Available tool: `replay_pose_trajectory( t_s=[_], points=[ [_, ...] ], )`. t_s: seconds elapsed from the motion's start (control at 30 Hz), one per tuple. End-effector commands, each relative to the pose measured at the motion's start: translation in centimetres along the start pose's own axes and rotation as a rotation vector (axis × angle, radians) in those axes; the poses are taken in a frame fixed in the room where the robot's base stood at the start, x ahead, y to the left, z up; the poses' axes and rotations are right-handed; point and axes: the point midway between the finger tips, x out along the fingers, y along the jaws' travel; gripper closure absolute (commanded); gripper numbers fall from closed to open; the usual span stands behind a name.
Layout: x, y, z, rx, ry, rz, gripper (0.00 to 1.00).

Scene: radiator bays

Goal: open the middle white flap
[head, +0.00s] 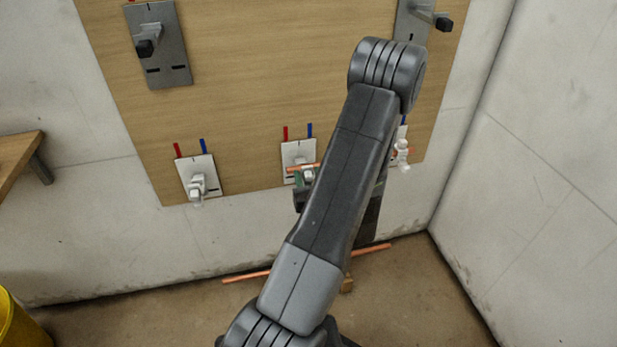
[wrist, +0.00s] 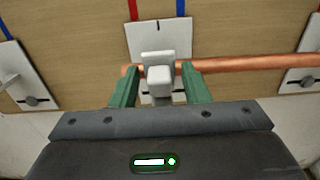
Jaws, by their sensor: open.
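The middle white flap (wrist: 160,78) is a small white lever on a white plate (wrist: 146,42) fixed to the wooden board. In the wrist view it lies between the two green fingers of my gripper (wrist: 158,72), which are open on either side of it. I cannot tell whether either finger touches it. In the head view the middle plate (head: 292,150) is partly covered by my gripper (head: 306,178) and arm. A horizontal copper pipe (wrist: 250,63) crosses at the flap's height, close to the fingertips.
White-flap plates sit to the left (head: 196,165) and right (head: 402,133). Grey plates with black knobs are higher, at left (head: 165,62) and right (head: 412,22). Another copper pipe (head: 245,276) is low near the floor. A yellow bin (head: 18,325) stands at lower left; a wall closes the right.

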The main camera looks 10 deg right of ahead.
Motion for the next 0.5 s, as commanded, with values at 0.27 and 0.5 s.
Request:
replay_pose_trajectory(
  t_s=[0.27, 0.5],
  points=[
    [-0.02, 0.0, 0.0, 0.0, 0.0, 0.0, 0.8],
    [-0.01, 0.02, 0.28, -0.001, 0.013, 0.001, 0.94]
  ],
)
